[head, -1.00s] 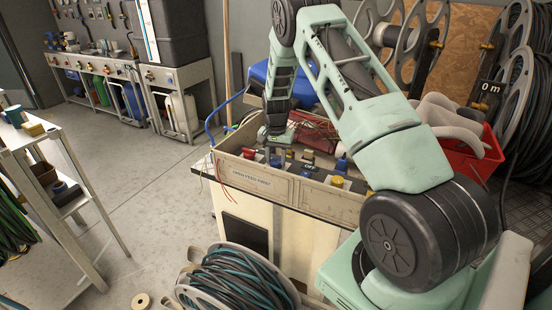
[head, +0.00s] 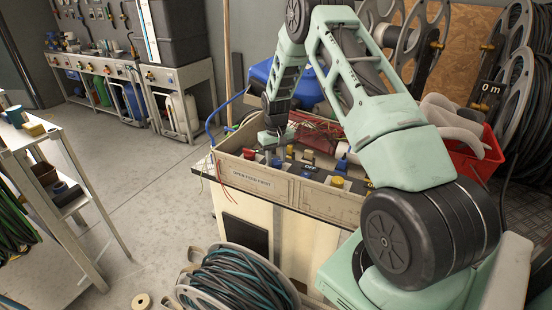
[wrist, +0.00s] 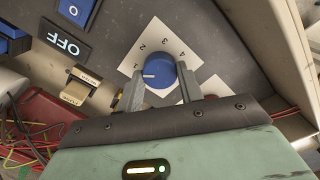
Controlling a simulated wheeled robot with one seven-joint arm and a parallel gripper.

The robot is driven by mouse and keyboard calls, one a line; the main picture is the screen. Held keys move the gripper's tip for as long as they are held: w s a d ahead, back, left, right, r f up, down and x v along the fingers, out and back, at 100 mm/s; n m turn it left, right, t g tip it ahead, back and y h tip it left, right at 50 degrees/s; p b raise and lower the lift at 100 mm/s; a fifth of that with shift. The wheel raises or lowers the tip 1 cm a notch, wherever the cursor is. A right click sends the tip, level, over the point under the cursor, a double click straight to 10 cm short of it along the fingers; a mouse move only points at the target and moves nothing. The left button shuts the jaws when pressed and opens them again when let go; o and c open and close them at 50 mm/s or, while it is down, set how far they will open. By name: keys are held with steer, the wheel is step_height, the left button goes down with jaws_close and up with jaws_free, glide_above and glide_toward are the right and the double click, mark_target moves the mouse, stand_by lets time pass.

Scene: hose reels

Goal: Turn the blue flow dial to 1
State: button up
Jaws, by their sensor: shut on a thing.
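The blue flow dial (wrist: 158,70) sits on a white square plate (wrist: 187,52) with numerals around it in the wrist view. Its white pointer line faces left in the picture, near the 1 end of the scale. My gripper (wrist: 160,88) is shut on the dial, with one grey finger on each side. In the head view my gripper (head: 273,148) reaches down to the panel of the bench box (head: 300,194). The dial is hard to make out there, close under the gripper.
A blue switch (wrist: 75,10), an OFF label (wrist: 64,40) and a brass-coloured part (wrist: 80,84) lie left of the dial. A red knob (head: 249,153) and a yellow-topped knob (head: 337,182) stand on the panel. Loose red wires (head: 318,130) lie behind. A hose reel (head: 235,278) stands in front.

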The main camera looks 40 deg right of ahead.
mark_target(276, 161)
stand_by(0.3)
steer(key=o, duration=1)
step_height(276, 161, up, 18)
steer(key=shift+f+b, duration=0.25)
steer(key=shift+b, duration=0.15)
